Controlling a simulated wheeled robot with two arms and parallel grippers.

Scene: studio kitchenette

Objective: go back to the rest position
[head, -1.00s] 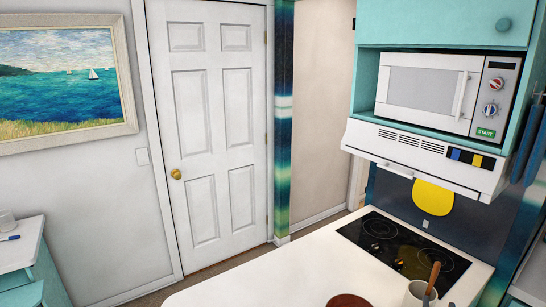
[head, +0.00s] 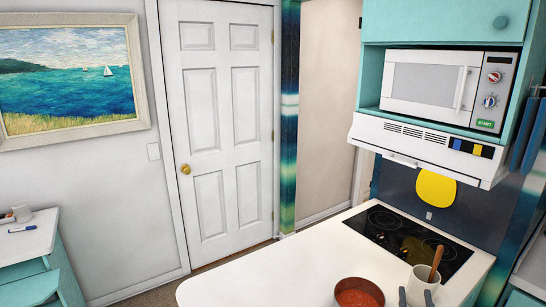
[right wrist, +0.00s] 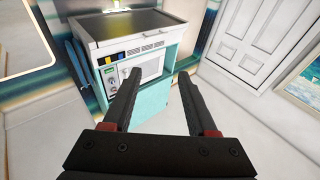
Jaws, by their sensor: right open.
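My right gripper (head: 415,298) shows only as two dark fingertips at the bottom edge of the head view, in front of the white mug. In the right wrist view its two black fingers (right wrist: 158,78) stand well apart with nothing between them. The wrist picture is upside down, with the microwave (right wrist: 135,75) and range hood beyond the fingers. My left gripper is in neither current view.
A microwave (head: 440,85) sits above the hood. A teal-and-white cabinet (head: 30,245) stands at left; a white door (head: 225,130) is shut.

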